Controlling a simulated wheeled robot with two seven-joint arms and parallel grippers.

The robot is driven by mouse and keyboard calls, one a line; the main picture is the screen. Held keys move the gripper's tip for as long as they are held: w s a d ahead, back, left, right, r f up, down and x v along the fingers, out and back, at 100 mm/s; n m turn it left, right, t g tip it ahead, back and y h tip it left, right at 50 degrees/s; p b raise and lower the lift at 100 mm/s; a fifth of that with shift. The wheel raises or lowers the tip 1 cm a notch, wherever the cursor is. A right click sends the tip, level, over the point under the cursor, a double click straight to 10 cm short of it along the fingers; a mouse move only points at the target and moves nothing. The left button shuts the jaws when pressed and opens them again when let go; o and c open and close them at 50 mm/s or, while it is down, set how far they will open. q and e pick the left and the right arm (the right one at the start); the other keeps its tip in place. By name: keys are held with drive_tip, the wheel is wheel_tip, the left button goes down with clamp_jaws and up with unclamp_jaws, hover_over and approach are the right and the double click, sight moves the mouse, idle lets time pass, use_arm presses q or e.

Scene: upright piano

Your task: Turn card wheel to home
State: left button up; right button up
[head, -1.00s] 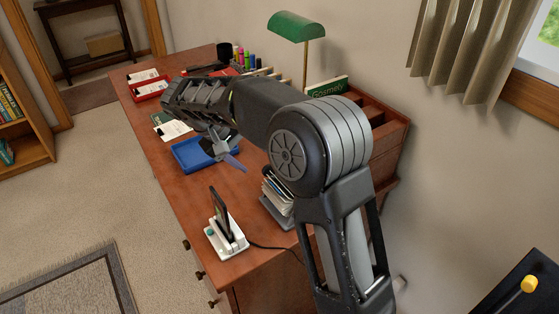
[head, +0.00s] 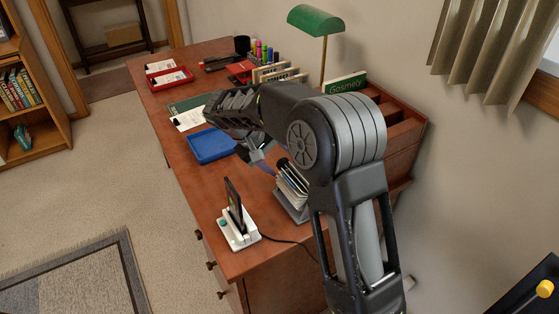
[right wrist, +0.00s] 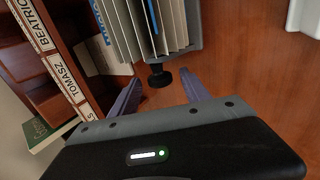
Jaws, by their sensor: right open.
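The card wheel (head: 292,190) stands on the desk, a grey base with a fan of white cards and a blue divider, partly hidden by my right arm. In the right wrist view its cards (right wrist: 150,28) fill the top, and its black knob (right wrist: 158,76) sticks out toward me. My right gripper (head: 263,163) is beside the wheel. In the right wrist view its purple fingers (right wrist: 159,80) are open, one on each side of the knob, with visible gaps. I cannot tell whether the knob's depth matches the fingertips. My left gripper is not in view.
A white stand with a dark phone-like device (head: 235,220) is near the desk's front end. A blue tray (head: 210,146) lies behind my gripper. Named binders (right wrist: 70,85) and a wooden organizer (head: 400,125) are near the wall. Bare desk (right wrist: 245,90) lies right of the knob.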

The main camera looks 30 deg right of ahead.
drive_tip(key=shift+d+f, duration=0.15)
drive_tip(key=shift+f, duration=0.05)
drive_tip(key=shift+c, duration=0.2)
clamp_jaws()
idle(0.4)
